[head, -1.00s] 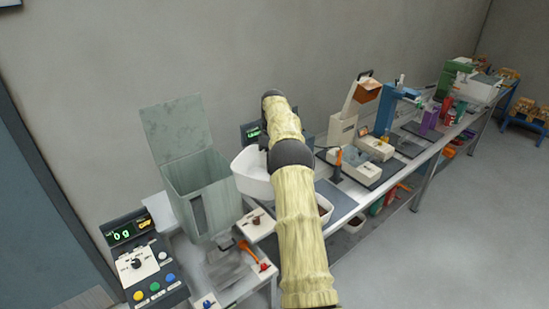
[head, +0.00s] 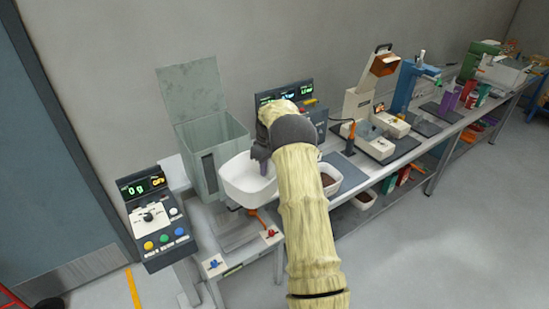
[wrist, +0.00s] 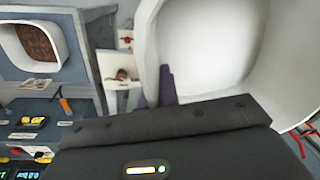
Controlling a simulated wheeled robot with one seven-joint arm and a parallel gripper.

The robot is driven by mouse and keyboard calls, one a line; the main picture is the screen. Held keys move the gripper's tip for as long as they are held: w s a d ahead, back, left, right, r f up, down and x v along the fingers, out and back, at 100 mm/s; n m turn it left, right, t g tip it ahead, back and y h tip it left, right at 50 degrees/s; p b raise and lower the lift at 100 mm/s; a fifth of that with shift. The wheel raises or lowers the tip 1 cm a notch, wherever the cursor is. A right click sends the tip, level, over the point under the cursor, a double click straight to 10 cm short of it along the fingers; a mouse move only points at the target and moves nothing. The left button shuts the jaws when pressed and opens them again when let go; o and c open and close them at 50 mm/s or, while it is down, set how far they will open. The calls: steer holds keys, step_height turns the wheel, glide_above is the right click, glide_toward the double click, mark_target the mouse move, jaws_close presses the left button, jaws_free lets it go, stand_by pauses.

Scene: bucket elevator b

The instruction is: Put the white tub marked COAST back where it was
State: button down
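A white, rounded tub (head: 240,183) hangs in front of the right side of the grey-green hopper in the head view. Its pale interior (wrist: 212,45) fills much of the wrist view and looks empty where it shows. No COAST marking can be read. My gripper (head: 262,167) is shut on the tub's wall, with one dark finger inside it. The fingers (wrist: 160,88) also show at the wall in the wrist view. The tub is held above the orange lever and the small white control boxes. My arm hides part of the bench behind.
The open-lidded hopper (head: 209,155) stands left of the tub. A tub of brown material (head: 330,180) sits on the bench right of my arm, and another (head: 364,200) is lower down. A display console (head: 150,215) reads 0 g. Machines crowd the bench's right; the right-hand floor is clear.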

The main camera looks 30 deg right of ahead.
steer(key=s+a+f+m+b, duration=0.2)
steer(key=s+a+f+b, duration=0.3)
steer(key=s+a+f, duration=0.3)
steer(key=s+a+f+m+b, duration=0.3)
steer(key=s+a+f+b, duration=0.2)
steer(key=s+a+f, duration=0.3)
steer(key=a+f, duration=0.3)
steer(key=f, duration=0.4)
steer(key=shift+s+f+b, duration=0.25)
steer(key=shift+b, duration=0.15)
